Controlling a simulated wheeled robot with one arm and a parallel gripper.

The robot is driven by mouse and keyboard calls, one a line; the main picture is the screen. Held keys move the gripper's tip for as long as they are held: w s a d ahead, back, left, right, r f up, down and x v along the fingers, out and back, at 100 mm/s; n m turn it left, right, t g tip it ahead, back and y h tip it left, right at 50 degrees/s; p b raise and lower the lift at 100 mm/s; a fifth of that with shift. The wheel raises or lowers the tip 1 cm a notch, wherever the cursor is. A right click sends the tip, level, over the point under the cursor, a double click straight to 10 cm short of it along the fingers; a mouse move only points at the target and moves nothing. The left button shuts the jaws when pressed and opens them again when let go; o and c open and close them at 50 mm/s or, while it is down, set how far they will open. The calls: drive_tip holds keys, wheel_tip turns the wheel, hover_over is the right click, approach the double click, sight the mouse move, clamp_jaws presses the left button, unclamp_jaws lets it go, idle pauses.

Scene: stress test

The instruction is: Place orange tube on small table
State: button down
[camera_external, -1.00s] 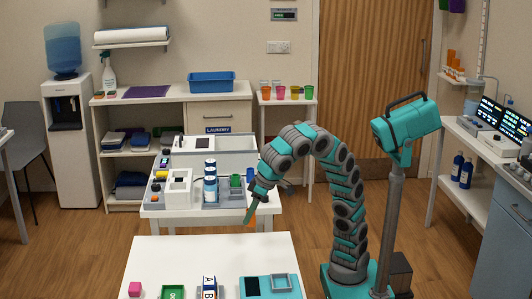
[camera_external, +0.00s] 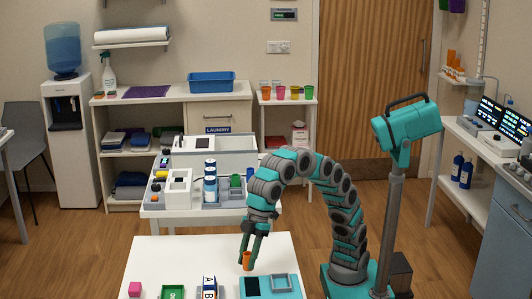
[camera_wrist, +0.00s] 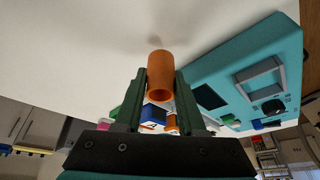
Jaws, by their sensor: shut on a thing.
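The orange tube (camera_external: 247,261) is a short open cylinder between the fingers of my gripper (camera_external: 251,252). In the wrist view the tube (camera_wrist: 161,76) sits between the two dark green fingers of my gripper (camera_wrist: 161,90), which are shut on it. The small white table (camera_external: 190,255) is in the foreground of the external view. The tube is over its right part, close to the surface. In the wrist view a faint shadow lies on the white tabletop (camera_wrist: 80,40) beside the tube. I cannot tell whether the tube touches the table.
The table's middle and back are clear.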

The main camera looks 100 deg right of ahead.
drive_tip(key=s+d+r+m, duration=0.1)
drive_tip(key=s+d+r, duration=0.2)
drive_tip(key=d, duration=0.7)
drive_tip(key=s+d+r+m+h+b, duration=0.1)
drive_tip(key=s+d+r+m, duration=0.1)
drive_tip(key=d, duration=0.8)
drive_tip(key=s+d+r+m+t, duration=0.1)
drive_tip(key=s+d+r, duration=0.3)
drive_tip(key=d, duration=0.6)
drive_tip(key=shift+s+r+m+h+b, duration=0.3)
drive_tip(key=shift+s+h+b, duration=0.1)
drive_tip(key=shift+s, duration=0.1)
drive_tip(key=s+d+m+h, duration=0.1)
drive_tip(key=s+d+m, duration=0.1)
drive_tip(key=s+d, duration=0.7)
drive_tip(key=w, duration=0.5)
drive_tip(key=w+a, duration=0.1)
drive_tip(key=w, duration=0.4)
drive_tip(key=w+a, duration=0.1)
drive_tip(key=w, duration=0.3)
drive_tip(key=shift+w+f, duration=0.4)
drive_tip(key=shift+f, duration=1.8)
drive_tip(key=shift+f, duration=0.1)
drive_tip(key=c, duration=0.5)
unclamp_jaws()
